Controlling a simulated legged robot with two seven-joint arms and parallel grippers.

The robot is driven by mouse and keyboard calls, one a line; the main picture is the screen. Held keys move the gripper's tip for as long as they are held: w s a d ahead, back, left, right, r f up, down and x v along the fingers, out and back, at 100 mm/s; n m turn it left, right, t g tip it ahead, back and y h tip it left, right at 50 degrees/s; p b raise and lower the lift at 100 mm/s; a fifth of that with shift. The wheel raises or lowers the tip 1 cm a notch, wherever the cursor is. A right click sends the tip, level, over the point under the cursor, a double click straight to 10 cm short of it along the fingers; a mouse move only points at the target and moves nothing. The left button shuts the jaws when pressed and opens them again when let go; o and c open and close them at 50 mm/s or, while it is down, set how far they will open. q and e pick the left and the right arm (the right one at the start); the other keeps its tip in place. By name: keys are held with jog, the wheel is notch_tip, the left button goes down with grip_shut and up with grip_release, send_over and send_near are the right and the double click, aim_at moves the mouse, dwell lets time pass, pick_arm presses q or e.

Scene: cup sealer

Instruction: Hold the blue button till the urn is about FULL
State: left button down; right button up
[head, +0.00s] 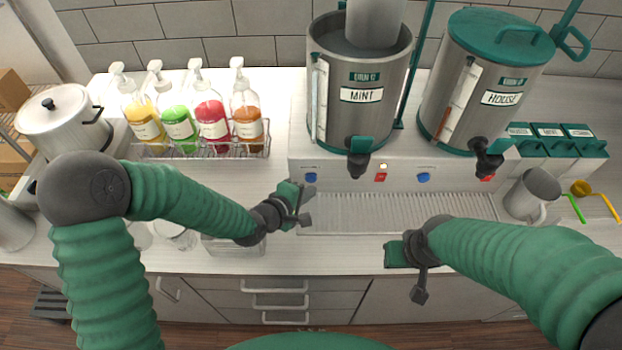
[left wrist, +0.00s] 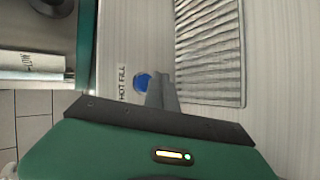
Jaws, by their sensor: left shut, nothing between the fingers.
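The grey MINT urn (head: 348,125) stands lidless on the pale counter unit, with a grey cylinder (head: 374,22) over its mouth. Its sight gauge (head: 319,100) looks pale; I cannot read the level. A blue button (head: 311,177) sits on the panel below it. In the left wrist view the blue button (left wrist: 143,82) lies beside the HOT FILL label. My left gripper (head: 304,206) is shut and empty, its tips (left wrist: 158,85) overlapping the button's edge; I cannot tell if they touch. My right gripper (head: 408,275) hangs over the counter's front, its jaws unclear.
The HOUSE urn (head: 485,85), with a green lid, stands to the right, above another blue button (head: 424,177). A drip tray (head: 400,212) lies in front. A grey mug (head: 533,192) is at right. Syrup bottles in a wire rack (head: 205,150) stand at left.

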pick_arm(q)
jog(key=shift+s, duration=2.4)
